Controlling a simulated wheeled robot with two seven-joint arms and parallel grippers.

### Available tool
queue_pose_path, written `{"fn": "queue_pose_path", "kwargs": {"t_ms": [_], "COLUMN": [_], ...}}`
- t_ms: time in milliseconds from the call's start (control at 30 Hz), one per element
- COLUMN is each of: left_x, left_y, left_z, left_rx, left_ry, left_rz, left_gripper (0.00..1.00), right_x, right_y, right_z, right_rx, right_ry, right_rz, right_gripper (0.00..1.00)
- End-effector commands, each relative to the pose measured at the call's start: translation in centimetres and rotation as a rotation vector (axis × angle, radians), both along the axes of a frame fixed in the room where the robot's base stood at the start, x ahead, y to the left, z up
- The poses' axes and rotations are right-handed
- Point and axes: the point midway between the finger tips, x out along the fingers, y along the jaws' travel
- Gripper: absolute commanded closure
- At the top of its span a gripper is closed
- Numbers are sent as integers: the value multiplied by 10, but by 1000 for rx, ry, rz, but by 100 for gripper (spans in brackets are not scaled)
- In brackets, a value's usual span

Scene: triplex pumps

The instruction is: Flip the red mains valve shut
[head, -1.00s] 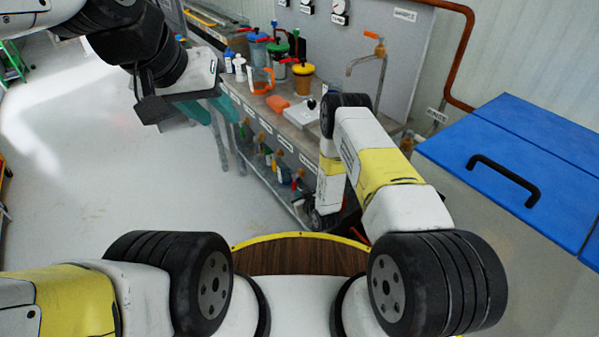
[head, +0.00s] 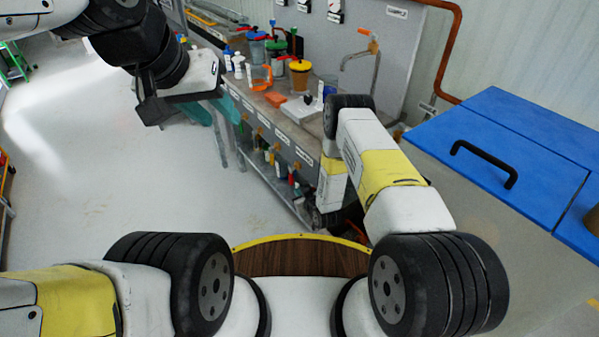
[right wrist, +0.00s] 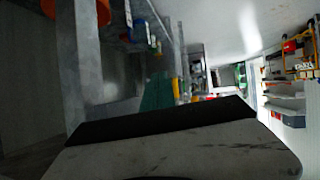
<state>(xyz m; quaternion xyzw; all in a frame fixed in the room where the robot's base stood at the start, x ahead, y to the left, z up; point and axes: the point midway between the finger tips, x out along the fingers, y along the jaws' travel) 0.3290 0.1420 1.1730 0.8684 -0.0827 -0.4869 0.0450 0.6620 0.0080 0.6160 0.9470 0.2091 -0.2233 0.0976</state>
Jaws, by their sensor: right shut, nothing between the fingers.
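I cannot single out the mains valve for certain. A red-orange piece (head: 357,229) shows low beside my right forearm, partly hidden.
The bench (head: 262,120) carries blue, green and yellow-lidded pots, an orange jug and an orange block. Bottles stand on its lower shelf. A blue cabinet (head: 510,130) with a black handle stands at the right. The floor (head: 110,180) at the left is clear.

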Motion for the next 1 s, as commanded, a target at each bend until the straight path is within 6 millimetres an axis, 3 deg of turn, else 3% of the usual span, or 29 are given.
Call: {"fn": "queue_pose_path", "kwargs": {"t_ms": [600,767,1000], "left_x": [0,0,0], "left_y": [0,0,0], "left_z": [0,0,0], "left_rx": [0,0,0], "left_ry": [-1,-1,0], "left_rz": [0,0,0], "left_gripper": [64,64,64], "right_x": [-78,-90,-92], "right_y": [-36,-42,-43], "right_z": [-2,-2,-2], "right_rx": [-1,-1,0], "right_ry": [5,3,1], "right_rz": [-1,-1,0], "right_gripper": [100,100,100]}}
